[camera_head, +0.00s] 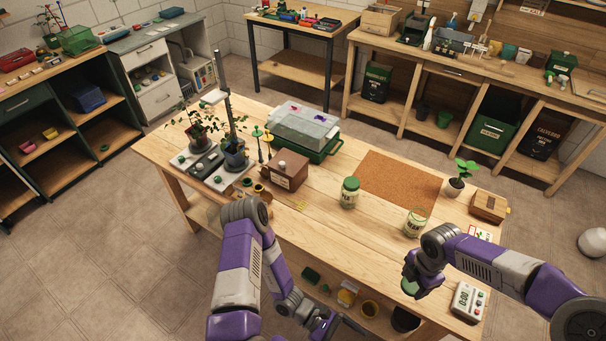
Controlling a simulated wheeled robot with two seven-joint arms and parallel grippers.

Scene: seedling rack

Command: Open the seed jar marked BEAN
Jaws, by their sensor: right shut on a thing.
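My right gripper (409,285) is in front of this jar near the table's front edge, shut on a green lid (411,286) and apart from the jar. A second glass jar (349,194) with a green lid on stands further left. The labels on both jars are too small to read surely. My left gripper (341,324) is low at the table's front edge, away from the jars; its jaws are unclear.
The cork mat (398,180) is bare. A small potted plant (456,186), a wooden box (489,206) and a timer (468,300) are at the right. A brown box (287,170), a clear-lidded green tray (323,150) and plants stand left. Bare table lies between the jars.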

